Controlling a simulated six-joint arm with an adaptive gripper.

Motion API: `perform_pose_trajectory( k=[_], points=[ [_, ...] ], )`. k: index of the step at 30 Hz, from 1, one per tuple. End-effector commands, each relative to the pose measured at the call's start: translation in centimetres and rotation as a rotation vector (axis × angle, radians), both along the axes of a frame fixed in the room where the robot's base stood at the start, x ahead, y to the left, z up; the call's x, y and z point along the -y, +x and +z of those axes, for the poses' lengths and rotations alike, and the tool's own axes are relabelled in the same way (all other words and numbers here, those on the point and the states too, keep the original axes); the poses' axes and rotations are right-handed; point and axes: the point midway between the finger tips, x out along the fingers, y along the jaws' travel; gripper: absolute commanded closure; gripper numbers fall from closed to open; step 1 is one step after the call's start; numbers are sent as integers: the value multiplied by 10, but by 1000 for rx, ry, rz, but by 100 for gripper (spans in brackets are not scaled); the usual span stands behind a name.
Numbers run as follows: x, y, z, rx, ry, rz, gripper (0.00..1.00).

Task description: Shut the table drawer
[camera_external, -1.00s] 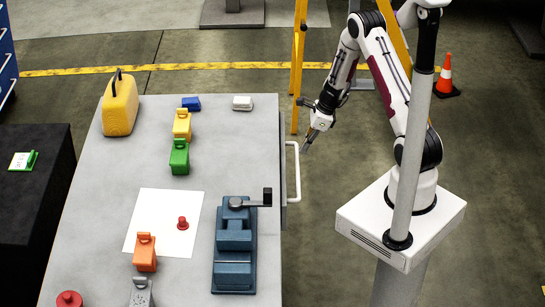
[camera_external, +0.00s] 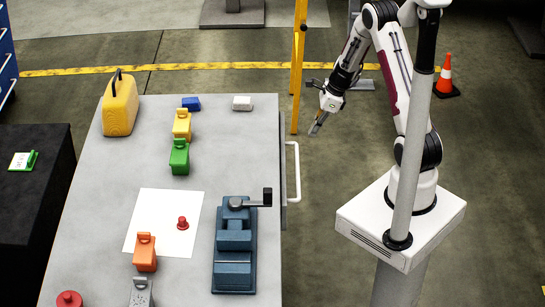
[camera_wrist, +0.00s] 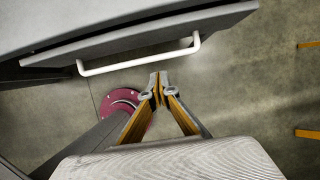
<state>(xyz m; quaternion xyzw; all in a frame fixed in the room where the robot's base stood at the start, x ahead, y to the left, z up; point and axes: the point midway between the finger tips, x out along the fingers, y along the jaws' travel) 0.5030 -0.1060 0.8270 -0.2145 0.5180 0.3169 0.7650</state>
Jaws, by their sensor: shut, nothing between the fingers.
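The table drawer (camera_wrist: 150,40) shows in the wrist view as a grey front below the tabletop edge, with a white bar handle (camera_wrist: 138,62). In the external view the handle (camera_external: 296,172) sticks out from the table's right side, and the drawer front is a thin strip (camera_external: 283,170) close against the table edge. My gripper (camera_external: 314,131) is in the air to the right of the table, apart from the handle and slightly beyond its far end. In the wrist view its fingertips (camera_wrist: 158,84) are together and empty, with the handle ahead of them.
The grey table (camera_external: 100,200) bears several coloured blocks, a yellow canister (camera_external: 120,108), a white sheet (camera_external: 150,215) and a blue vise-like device (camera_external: 234,250). A yellow ladder (camera_external: 298,65) stands behind my gripper.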

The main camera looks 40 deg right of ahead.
Motion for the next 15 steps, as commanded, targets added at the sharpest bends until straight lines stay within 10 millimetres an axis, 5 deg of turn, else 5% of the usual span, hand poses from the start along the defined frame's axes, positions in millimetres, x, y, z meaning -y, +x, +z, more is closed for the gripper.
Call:
perform_pose_trajectory(
  k=[15],
  points=[
    [16, -9, -12, -21, 12, -42, 100]
  ],
)
